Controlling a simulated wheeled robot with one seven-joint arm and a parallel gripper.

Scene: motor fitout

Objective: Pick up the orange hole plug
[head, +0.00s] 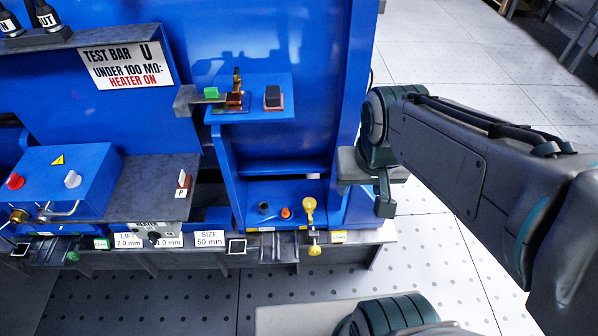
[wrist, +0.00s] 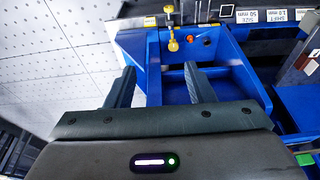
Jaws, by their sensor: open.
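The orange hole plug (head: 286,212) is a small round piece on the floor of a low blue bay (head: 318,190) in the head view. It sits between a dark small part (head: 263,208) and a yellow knobbed handle (head: 309,204). In the wrist view the orange plug (wrist: 207,42) shows small, beyond and right of the fingertips. My gripper (wrist: 160,74) is open with nothing between its fingers. In the head view my gripper (head: 370,192) is at the right edge of the blue bay, apart from the plug.
A blue shelf (head: 262,84) with a green-topped part (head: 211,92) and a dark block (head: 273,97) overhangs the bay. A blue box (head: 66,178) with knobs stands at left. The bay's side wall (head: 338,185) rises between plug and gripper. Open floor lies right.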

